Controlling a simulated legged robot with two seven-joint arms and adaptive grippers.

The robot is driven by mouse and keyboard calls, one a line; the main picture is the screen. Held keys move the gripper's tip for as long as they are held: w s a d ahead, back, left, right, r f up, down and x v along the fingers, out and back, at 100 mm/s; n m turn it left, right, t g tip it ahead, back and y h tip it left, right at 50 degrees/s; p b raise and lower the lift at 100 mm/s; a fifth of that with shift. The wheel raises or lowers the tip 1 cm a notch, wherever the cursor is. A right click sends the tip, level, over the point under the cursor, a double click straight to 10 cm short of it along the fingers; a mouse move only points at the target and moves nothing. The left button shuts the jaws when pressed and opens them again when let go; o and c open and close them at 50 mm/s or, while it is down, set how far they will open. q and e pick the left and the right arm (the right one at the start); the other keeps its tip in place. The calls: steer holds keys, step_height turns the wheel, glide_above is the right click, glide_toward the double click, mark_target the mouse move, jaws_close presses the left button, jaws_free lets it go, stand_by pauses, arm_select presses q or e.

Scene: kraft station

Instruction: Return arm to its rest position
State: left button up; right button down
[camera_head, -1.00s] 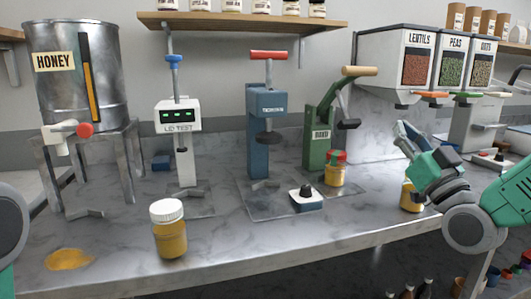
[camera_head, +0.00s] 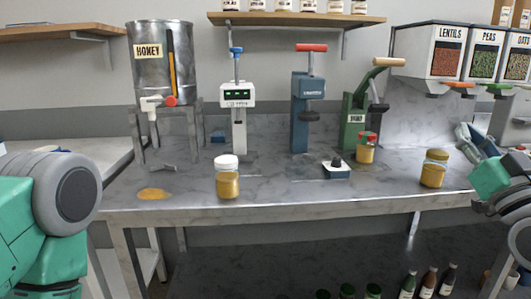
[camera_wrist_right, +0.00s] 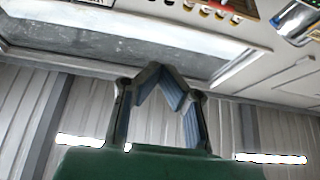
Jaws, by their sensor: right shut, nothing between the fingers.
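A white-lidded honey jar (camera_head: 228,180) stands at front centre, right of a honey spill (camera_head: 153,194). A honey tank (camera_head: 165,70), lid tester (camera_head: 238,95), blue press (camera_head: 307,95) and green press (camera_head: 354,120) stand behind. A red-topped jar (camera_head: 366,150) is at the green press.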

steer(key=w+a+f+g, duration=0.1)
steer(key=a+f+g, duration=0.15)
steer(key=f, duration=0.65)
steer(key=a+f+g, duration=0.2)
steer(key=f+g, duration=0.2)
steer(key=f, duration=0.5)
steer(key=s+a+f+g, duration=0.2)
steer(key=s+f+g, duration=0.1)
steer(key=f, duration=0.5)
steer(key=s+a+f+g, duration=0.1)
steer(key=s+f+g, duration=0.2)
steer(key=f, duration=0.5)
steer(key=s+f+g, duration=0.3)
steer(key=s+f, duration=0.3)
steer(key=s, duration=0.3)
steer(key=s+a+f+g+h, duration=0.1)
steer(key=s+f+g, duration=0.3)
steer(key=s, duration=0.5)
steer(key=s+f+g+h, duration=0.1)
steer(key=s+f+g, duration=0.3)
steer(key=s+f, duration=0.4)
steer(key=shift+s+a+f, duration=0.15)
steer(key=shift+s+a, duration=0.1)
steer(key=shift+s, duration=0.25)
